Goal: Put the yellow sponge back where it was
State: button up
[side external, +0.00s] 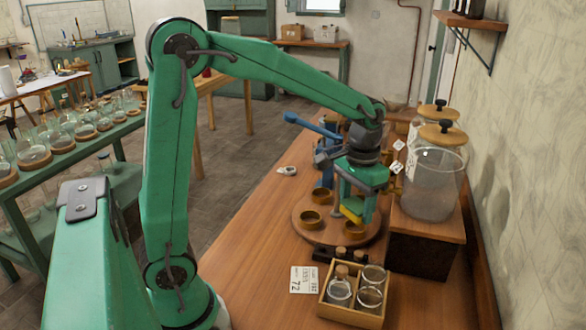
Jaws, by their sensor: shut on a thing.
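The yellow sponge (352,212) shows between the fingers of my gripper (356,207). My gripper is shut on it and points down over the round wooden board (338,237). Part of the sponge is hidden by the fingers. I cannot tell whether the sponge touches the board or hangs just above it. Small brass-coloured cups (311,219) stand on the board, to the left of the sponge and below it in the picture.
A wooden crate (331,311) with glass jars stands at the front. Large lidded glass jars (432,182) stand on a wooden riser (428,228) at right. A blue-handled device (316,126) is behind the board. The bench left of the board is mostly clear.

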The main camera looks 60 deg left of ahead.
jog(key=s+f+n, duration=0.3)
jog(key=s+n, duration=0.1)
jog(key=s, duration=0.3)
jog(key=s+f+n, duration=0.3)
jog(key=s+f, duration=0.1)
jog(key=s, duration=0.3)
jog(key=shift+a+n, duration=0.2)
jog(key=shift+n, duration=0.2)
jog(key=shift+s, duration=0.1)
send_over(279, 259)
notch_tip(279, 259, down, 7)
jog(key=shift+f, duration=2)
jog(key=shift+f, duration=0.15)
jog(key=o, duration=1)
